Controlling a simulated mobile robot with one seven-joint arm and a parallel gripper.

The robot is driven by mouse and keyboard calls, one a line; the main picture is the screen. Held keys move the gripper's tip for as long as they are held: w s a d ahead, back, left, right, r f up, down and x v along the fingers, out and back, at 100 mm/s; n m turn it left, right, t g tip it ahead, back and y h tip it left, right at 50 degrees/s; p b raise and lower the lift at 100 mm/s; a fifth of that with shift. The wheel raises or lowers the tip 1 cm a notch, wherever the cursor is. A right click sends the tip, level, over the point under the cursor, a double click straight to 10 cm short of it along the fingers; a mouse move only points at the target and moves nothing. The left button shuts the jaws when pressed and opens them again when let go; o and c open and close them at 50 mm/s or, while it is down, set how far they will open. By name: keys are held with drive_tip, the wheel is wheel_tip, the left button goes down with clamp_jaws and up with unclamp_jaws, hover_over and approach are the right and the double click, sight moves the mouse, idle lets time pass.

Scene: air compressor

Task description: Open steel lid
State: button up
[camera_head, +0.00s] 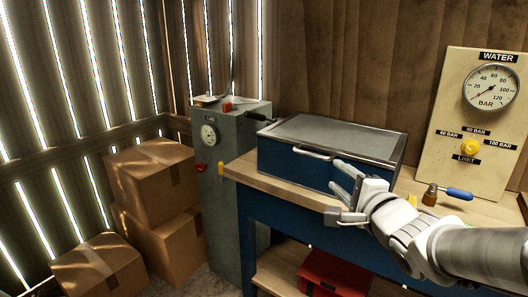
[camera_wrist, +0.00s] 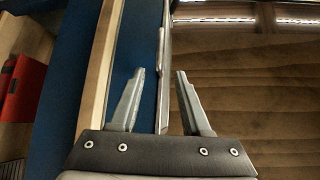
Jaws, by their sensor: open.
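A blue box with a flat steel lid (camera_head: 340,133) stands on the workbench, and the lid lies shut on it. A light bar handle (camera_head: 315,153) is on the front edge of the lid. My gripper (camera_head: 333,190) is open and empty in front of the box, to the right of and below the handle. In the wrist view, my open fingers (camera_wrist: 160,72) point toward the lid's front edge. The shiny lid (camera_wrist: 235,75) fills the right side there, and a thin handle (camera_wrist: 161,45) lies ahead, between the lines of the two fingers. Contact with the handle is not visible.
A gauge board (camera_head: 470,125) with a yellow knob stands behind the bench at right. A blue-handled valve (camera_head: 452,192) is near my arm. A grey cabinet (camera_head: 232,190) and cardboard boxes (camera_head: 155,180) stand left. A red case (camera_head: 330,275) sits below the benchtop.

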sight(314, 156)
drive_tip(key=b+x, duration=0.4)
drive_tip(key=x, duration=1.1)
drive_tip(key=shift+w+f, duration=0.1)
drive_tip(key=shift+w, duration=0.2)
clamp_jaws()
idle(0.7)
